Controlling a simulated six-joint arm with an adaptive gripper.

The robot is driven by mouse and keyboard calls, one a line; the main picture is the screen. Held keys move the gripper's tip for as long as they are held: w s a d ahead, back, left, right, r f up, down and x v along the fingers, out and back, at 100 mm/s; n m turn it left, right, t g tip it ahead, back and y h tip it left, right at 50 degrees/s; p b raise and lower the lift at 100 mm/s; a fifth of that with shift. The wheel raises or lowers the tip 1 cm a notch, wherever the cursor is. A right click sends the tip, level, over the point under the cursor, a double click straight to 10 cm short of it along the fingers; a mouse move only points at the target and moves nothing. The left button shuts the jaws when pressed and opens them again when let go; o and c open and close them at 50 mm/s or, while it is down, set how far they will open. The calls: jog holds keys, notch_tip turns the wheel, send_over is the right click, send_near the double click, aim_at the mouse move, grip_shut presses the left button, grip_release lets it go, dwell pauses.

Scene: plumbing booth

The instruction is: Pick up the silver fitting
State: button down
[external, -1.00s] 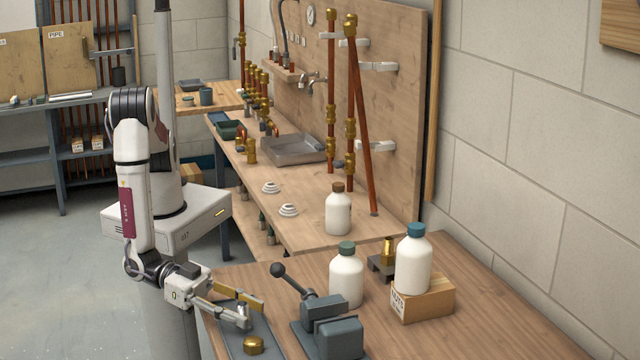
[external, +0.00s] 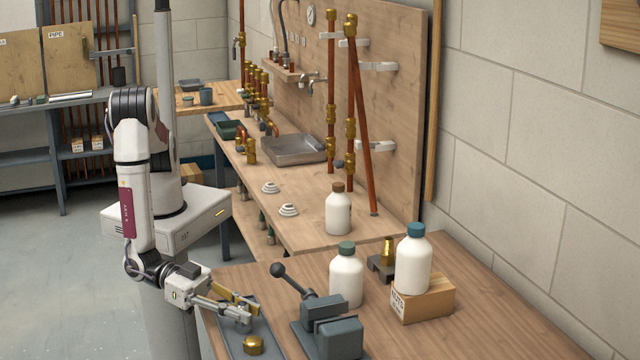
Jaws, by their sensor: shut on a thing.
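My gripper (external: 249,316) reaches down over the grey tray (external: 278,346) at the front left of the near wooden bench. Its fingers are closed on the silver fitting (external: 244,326), a small piece mostly hidden by the fingertips. The fitting is low over the tray; I cannot tell whether it still touches it. A brass fitting (external: 254,345) sits on the tray just in front of the gripper.
A grey vise (external: 330,325) with a ball-ended lever stands right of the tray. The bench's right side is clear.

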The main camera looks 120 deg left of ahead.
aim_at(243, 303)
jog(key=shift+r, duration=0.1)
jog(key=shift+r, duration=4.9)
